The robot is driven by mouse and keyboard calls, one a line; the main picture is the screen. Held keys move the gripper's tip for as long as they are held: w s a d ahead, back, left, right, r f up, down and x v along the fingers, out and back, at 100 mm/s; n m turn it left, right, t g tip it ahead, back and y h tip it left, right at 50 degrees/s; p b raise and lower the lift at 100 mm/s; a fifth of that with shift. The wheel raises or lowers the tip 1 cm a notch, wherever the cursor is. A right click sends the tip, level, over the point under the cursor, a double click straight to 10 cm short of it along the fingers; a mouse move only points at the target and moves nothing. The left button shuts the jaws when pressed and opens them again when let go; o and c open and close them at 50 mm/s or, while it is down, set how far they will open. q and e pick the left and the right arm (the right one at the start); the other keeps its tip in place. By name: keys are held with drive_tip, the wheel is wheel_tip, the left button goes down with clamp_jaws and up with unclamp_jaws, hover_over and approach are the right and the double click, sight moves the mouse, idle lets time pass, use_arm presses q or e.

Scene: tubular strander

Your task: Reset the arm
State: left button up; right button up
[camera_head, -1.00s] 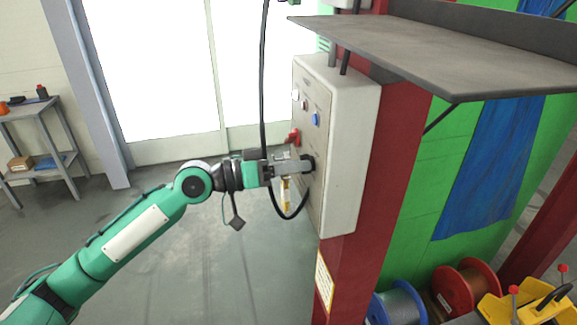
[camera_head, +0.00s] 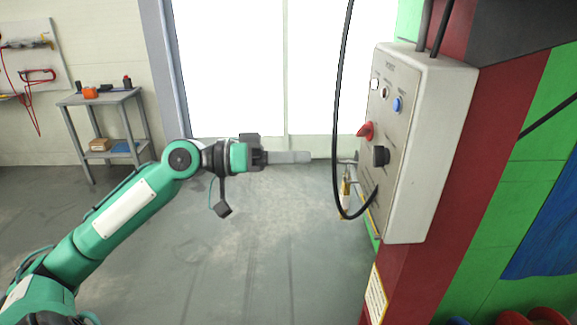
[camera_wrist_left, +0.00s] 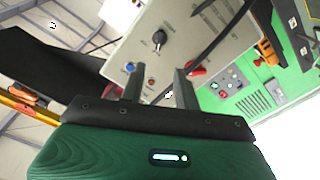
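My left arm comes in from the left in the head view. Its gripper (camera_head: 309,157) is level and points right towards a pale control box (camera_head: 430,150), with a clear gap between them. In the left wrist view the two fingers (camera_wrist_left: 157,80) stand apart with nothing between them. The box face carries a black knob (camera_head: 381,156), a red switch (camera_head: 366,131) and a blue button (camera_head: 398,104). The wrist view also shows the black knob (camera_wrist_left: 160,38), red switch (camera_wrist_left: 196,68) and blue button (camera_wrist_left: 130,67). My right gripper is out of view.
A black cable (camera_head: 337,110) hangs in front of the box. A dark red post (camera_head: 425,275) and green panels (camera_head: 530,190) stand at the right. A grey shelf table (camera_head: 105,98) is at the far left. The floor between is clear.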

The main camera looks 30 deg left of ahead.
use_arm(q)
drive_tip(key=shift+s+a, duration=0.25)
drive_tip(key=shift+a, duration=0.1)
idle(0.4)
